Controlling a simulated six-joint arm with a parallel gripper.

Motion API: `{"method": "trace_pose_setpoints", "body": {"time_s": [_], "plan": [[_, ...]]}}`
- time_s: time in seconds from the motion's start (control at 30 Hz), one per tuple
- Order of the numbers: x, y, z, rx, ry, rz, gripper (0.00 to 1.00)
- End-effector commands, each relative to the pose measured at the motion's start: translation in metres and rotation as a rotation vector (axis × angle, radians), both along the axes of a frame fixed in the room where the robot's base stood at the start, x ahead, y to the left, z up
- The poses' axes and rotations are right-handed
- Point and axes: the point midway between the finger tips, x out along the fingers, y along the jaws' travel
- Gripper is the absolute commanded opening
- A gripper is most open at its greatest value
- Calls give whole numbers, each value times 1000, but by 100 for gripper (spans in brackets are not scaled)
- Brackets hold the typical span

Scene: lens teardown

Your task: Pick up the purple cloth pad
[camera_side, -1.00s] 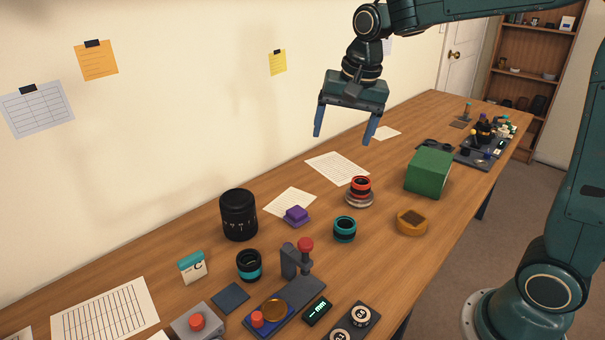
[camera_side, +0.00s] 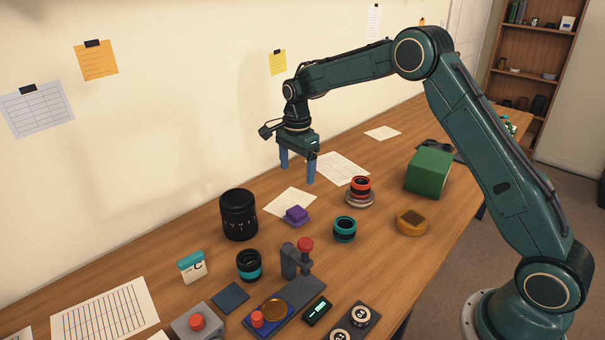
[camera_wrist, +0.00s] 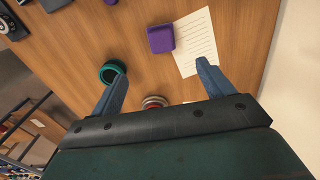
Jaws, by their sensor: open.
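The purple cloth pad (camera_side: 296,214) is a small stepped block on the table, at the corner of a lined paper sheet. It also shows in the wrist view (camera_wrist: 161,39), at the top centre, beyond the fingertips. My gripper (camera_side: 298,177) is open and empty, pointing down with its blue fingers above and behind the pad. In the wrist view its two fingers (camera_wrist: 160,68) are spread wide, and the pad lies between their lines but apart from them.
A teal ring (camera_side: 344,229) and a red ring on a metal base (camera_side: 359,191) stand right of the pad. A tall black lens (camera_side: 238,214) stands left. A green block (camera_side: 429,172) is farther right. The paper sheet (camera_side: 286,202) lies behind the pad.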

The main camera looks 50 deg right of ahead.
Motion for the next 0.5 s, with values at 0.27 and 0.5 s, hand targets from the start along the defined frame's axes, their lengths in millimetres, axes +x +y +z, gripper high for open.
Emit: {"method": "trace_pose_setpoints", "body": {"time_s": [0.27,0.5], "plan": [[5,-2,-12,1,12,-40,80],[5,-2,-21,1,14,-38,80]]}}
